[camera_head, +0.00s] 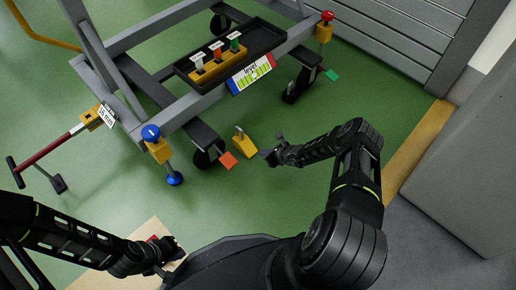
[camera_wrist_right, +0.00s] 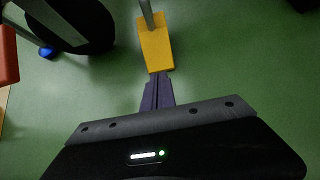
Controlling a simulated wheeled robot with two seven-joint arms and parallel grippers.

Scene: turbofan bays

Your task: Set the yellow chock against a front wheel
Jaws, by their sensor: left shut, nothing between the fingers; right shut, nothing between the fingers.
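The yellow chock (camera_head: 244,146), with a grey upright handle, sits on the green floor just right of the near front wheel (camera_head: 202,159), which has an orange tag. A gap seems to remain between them. The other front wheel (camera_head: 290,97), with a green tag, is further back. My right gripper (camera_head: 268,155) is shut and low, right of the chock. In the right wrist view its closed fingertips (camera_wrist_right: 157,80) point at the end of the chock (camera_wrist_right: 155,50); I cannot tell if they touch. The dark wheel (camera_wrist_right: 88,25) is at upper left. My left gripper (camera_head: 177,252) is shut at lower left.
The grey cart frame (camera_head: 185,112) carries a black tray (camera_head: 265,40) with several tagged parts. A blue-footed jack (camera_head: 160,150) and a red tow bar (camera_head: 48,150) stand left. A grey cabinet (camera_head: 460,150) bounds the right.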

